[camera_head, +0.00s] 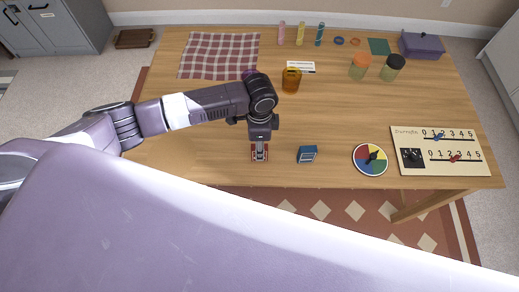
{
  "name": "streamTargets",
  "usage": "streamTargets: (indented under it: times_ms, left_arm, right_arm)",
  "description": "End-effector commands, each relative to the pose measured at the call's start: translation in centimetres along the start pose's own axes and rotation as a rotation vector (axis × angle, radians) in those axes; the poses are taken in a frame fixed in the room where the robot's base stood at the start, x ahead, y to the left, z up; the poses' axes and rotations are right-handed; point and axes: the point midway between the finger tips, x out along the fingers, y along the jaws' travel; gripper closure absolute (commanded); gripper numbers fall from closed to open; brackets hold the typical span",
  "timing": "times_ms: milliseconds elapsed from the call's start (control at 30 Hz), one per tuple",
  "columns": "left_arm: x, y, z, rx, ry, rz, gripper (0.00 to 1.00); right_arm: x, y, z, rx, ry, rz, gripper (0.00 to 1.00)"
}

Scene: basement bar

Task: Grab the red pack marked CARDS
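A small red pack (254,155) lies on the wooden table near its front edge, mostly covered by my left gripper; its marking cannot be read. My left gripper (260,152) comes in from the left and points down right over the red pack, with red showing on both sides of the fingers. Whether the fingers are closed on it cannot be told from this angle. My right gripper is not in view.
A small blue pack (307,154) lies just right of the gripper, then a colour spinner (370,160) and a scoreboard (440,150). An amber jar (291,81), two lidded jars, a checked cloth (219,55) and a purple box (421,46) stand farther back.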

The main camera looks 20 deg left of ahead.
Motion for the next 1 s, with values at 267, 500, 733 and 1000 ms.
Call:
streamTargets:
  times_ms: [267,500,733,1000]
  left_arm:
    - [2.9,0.1,0.1,0.001,0.0,-0.001,0.61]
    - [3.0,0.1,0.1,0.001,0.0,-0.001,0.64]
    - [3.0,0.0,0.1,0.001,0.0,-0.001,0.9]
    - [3.0,0.0,0.1,0.001,0.001,-0.002,1.0]
  right_arm:
    - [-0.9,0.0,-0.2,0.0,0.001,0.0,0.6]
    - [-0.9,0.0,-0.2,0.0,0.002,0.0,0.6]
    - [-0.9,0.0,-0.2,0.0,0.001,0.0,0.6]
    - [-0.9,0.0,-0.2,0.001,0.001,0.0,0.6]
